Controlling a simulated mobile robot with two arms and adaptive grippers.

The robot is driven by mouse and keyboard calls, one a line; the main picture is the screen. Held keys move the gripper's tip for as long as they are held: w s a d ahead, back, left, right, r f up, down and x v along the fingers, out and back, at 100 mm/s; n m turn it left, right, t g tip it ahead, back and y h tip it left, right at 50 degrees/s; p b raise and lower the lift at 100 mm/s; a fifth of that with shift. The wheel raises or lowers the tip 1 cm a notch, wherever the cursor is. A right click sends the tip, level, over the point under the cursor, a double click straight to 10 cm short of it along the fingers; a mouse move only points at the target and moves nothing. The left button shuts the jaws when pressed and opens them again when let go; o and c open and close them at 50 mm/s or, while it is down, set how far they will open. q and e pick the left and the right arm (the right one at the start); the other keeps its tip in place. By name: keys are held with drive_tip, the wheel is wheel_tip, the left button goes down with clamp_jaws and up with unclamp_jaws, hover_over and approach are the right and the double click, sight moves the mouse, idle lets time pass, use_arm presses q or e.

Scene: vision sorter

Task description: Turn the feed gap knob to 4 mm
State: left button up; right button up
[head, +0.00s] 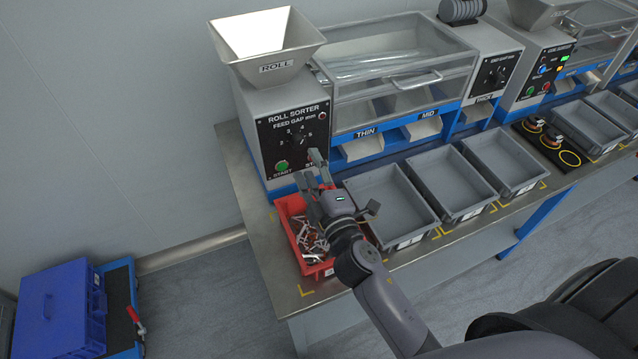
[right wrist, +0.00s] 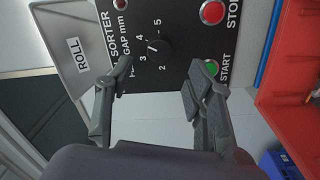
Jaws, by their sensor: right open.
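The roll sorter's black panel (head: 279,122) carries the feed gap knob (head: 297,138), a small dark knob with a scale around it. In the right wrist view the knob (right wrist: 157,48) sits beyond my fingertips, among the numbers 2, 3, 4 and 5. A small pale mark on it seems to face between 3 and 4, but it is too small to read exactly. My right gripper (head: 309,172) is open and empty in front of the panel, below the knob in the head view. Its spread fingers also show in the right wrist view (right wrist: 163,70). My left gripper is not in view.
The green START button (right wrist: 209,67) and red STOP button (right wrist: 212,12) are close to my fingers. A red bin of parts (head: 298,258) stands below the gripper. Grey trays (head: 386,207) line the bench to the right. A hopper (head: 267,45) tops the sorter.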

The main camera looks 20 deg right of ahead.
drive_tip(key=s, duration=0.5)
drive_tip(key=shift+s+f, duration=0.1)
drive_tip(key=shift+s, duration=0.1)
idle(0.3)
